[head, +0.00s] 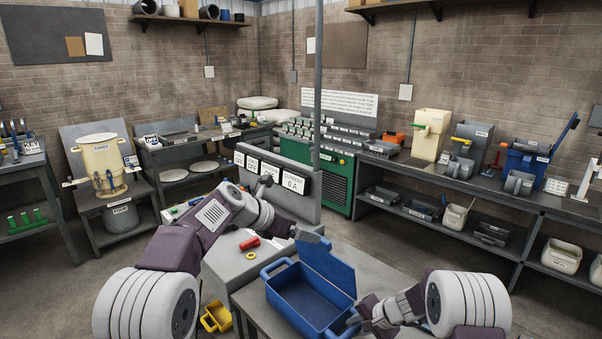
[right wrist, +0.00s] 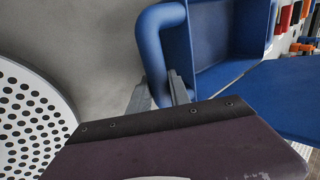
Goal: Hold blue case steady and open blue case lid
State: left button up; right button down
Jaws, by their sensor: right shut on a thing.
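The blue case (head: 284,308) stands on the grey table, an open-topped box with its empty inside showing. Its blue lid (head: 332,264) is swung up and stands raised along the far right side; it also shows in the right wrist view (right wrist: 262,98). My right gripper (head: 354,321) is shut on the case's near right handle, which shows as a thick blue loop (right wrist: 153,50) in the right wrist view. My left gripper (head: 312,235) is at the lid's upper left corner. Whether its fingers touch the lid or are open is unclear.
A red cylinder (head: 250,243) and a yellow ring (head: 250,256) lie on the grey surface left of the case. A yellow bin (head: 216,317) is below on the left. A grey panel with white labels (head: 283,180) stands behind my left arm.

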jog(key=c, duration=1.1)
grip_release()
jog(key=v, duration=1.2)
jog(key=o, duration=0.5)
jog(key=shift+c, duration=0.2)
